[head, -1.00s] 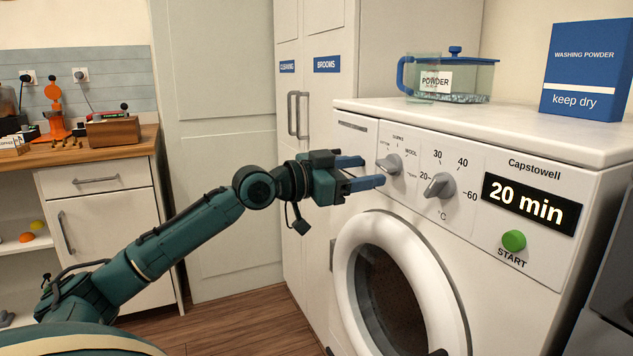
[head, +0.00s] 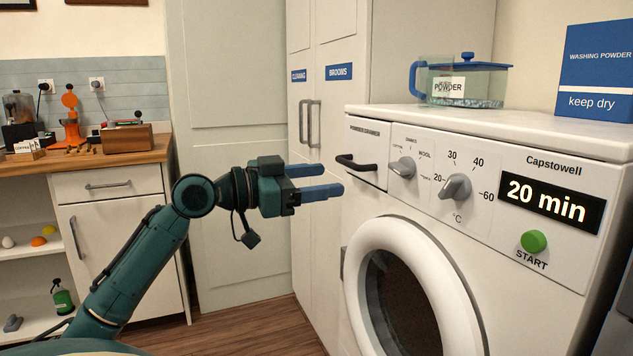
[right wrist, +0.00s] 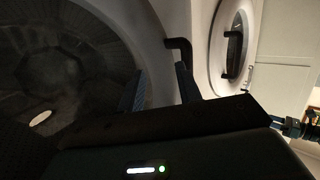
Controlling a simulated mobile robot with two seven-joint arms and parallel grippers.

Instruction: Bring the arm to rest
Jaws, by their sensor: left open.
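My left gripper (head: 332,180) is open and empty, its two blue fingers apart and pointing right, at the left of the washing machine (head: 550,265). It is left of the powder drawer (head: 368,148), whose black handle (head: 358,163) now shows clear of the fingers. The drawer looks shut. My right gripper (right wrist: 158,88) shows only in the right wrist view. Its fingers are apart, close to a white rim and dark round glass. A black handle (right wrist: 180,48) is near its right finger. I cannot tell whether they touch.
The round washer door (head: 400,235) looks shut. A clear powder box (head: 465,85) and a blue washing powder carton (head: 597,70) stand on top. A tall cabinet (head: 320,150) is behind my left gripper. A wooden counter (head: 95,155) is at the far left.

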